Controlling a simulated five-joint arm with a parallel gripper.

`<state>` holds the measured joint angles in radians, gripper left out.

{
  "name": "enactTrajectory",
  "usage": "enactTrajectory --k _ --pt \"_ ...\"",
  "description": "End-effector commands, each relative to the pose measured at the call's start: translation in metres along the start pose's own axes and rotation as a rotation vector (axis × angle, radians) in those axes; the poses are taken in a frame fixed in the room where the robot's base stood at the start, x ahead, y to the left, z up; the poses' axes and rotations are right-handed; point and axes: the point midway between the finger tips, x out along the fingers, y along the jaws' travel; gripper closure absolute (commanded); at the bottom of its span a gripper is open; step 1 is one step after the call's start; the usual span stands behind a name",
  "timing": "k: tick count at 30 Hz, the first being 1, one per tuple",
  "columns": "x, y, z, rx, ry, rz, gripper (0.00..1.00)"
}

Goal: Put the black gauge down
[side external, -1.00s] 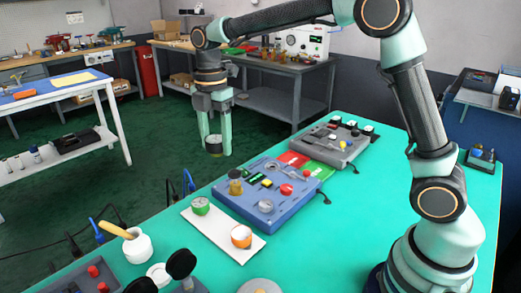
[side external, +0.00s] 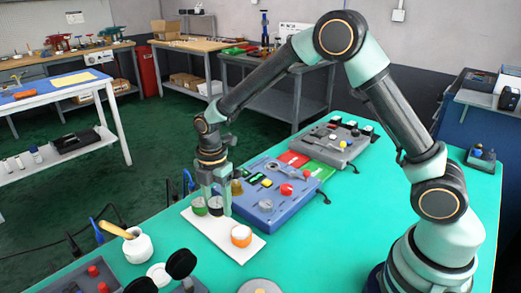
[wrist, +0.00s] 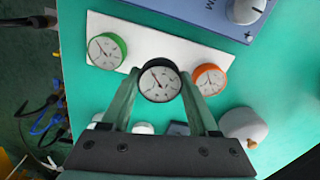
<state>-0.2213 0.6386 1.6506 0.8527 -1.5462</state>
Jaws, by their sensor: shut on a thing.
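My gripper (side external: 216,203) is shut on the black gauge (side external: 215,209), low over the white tray (side external: 213,237). In the wrist view, the black gauge (wrist: 160,81) sits dial up between my two fingertips (wrist: 160,76). The green gauge (side external: 199,206) stands on the tray to its left; it also shows in the wrist view (wrist: 107,50). The orange gauge (side external: 241,237) is on the tray to its right, also in the wrist view (wrist: 210,79). I cannot tell whether the black gauge touches the tray.
A blue panel (side external: 262,208) with knobs stands close behind the tray. A grey panel (side external: 335,145) stands farther back. A white pot (side external: 138,247) with a wooden handle is at the front left. The teal table (side external: 340,235) is clear to the right.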

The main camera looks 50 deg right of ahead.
Motion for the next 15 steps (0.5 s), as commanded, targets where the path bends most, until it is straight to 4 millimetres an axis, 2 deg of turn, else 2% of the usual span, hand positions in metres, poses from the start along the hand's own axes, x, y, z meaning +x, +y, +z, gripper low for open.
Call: enactTrajectory --k 9,15 --pt "0.039 0.000 0.000 0.000 0.000 -0.002 1.00" --pt "0.044 0.001 0.000 0.000 0.000 0.002 1.00"
